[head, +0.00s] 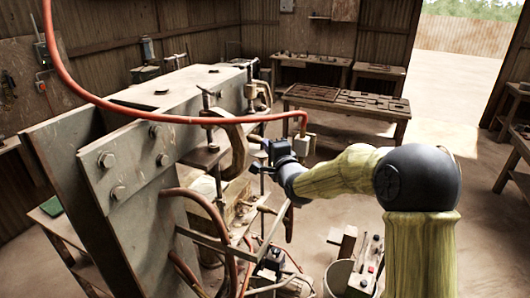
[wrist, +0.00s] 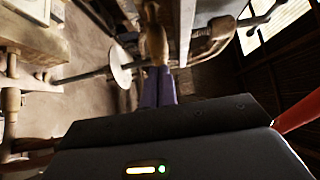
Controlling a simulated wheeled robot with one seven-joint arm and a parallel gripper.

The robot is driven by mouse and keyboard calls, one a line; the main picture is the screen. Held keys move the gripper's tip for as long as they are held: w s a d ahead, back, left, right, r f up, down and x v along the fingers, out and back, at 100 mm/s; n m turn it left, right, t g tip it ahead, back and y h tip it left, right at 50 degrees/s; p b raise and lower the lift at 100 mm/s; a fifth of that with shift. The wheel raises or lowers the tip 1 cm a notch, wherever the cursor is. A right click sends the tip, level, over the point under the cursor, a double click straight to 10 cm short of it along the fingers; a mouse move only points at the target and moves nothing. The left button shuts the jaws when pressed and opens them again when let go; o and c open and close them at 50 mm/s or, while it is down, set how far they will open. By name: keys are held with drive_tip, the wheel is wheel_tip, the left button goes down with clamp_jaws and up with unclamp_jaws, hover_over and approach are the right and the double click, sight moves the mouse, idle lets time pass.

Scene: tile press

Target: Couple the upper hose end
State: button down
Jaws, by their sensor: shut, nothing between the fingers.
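A red hose (head: 180,119) loops down from the upper left, runs across the front of the press (head: 135,160), and bends down at its right end (head: 303,122). A small pale yellowish block (head: 303,145) is at or just below that end; I cannot tell whether they are joined. My gripper (head: 258,167) is just left of and below this block, beside the press. In the wrist view its dark purple fingers (wrist: 158,87) are together and empty. A tan handle-like piece (wrist: 154,42) shows just beyond the fingertips; contact is unclear. Red tubing (wrist: 298,112) shows at the right edge.
A C-shaped clamp (head: 238,145) and threaded rods stand on the press close left of my gripper. Brownish hoses (head: 190,194) and a motor unit (head: 275,258) are low down. A bucket (head: 339,275) stands below my arm. Tile tables (head: 350,122) are behind, with open floor between.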

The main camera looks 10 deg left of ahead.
drive_tip(key=shift+a+r, duration=0.1)
drive_tip(key=shift+a, duration=0.05)
idle(0.4)
drive_tip(key=w+d+b+v, duration=0.1)
drive_tip(key=b+v, duration=0.4)
drive_tip(key=v, duration=0.8)
drive_tip(key=shift+w+d, duration=0.4)
drive_tip(key=shift+d, duration=0.45)
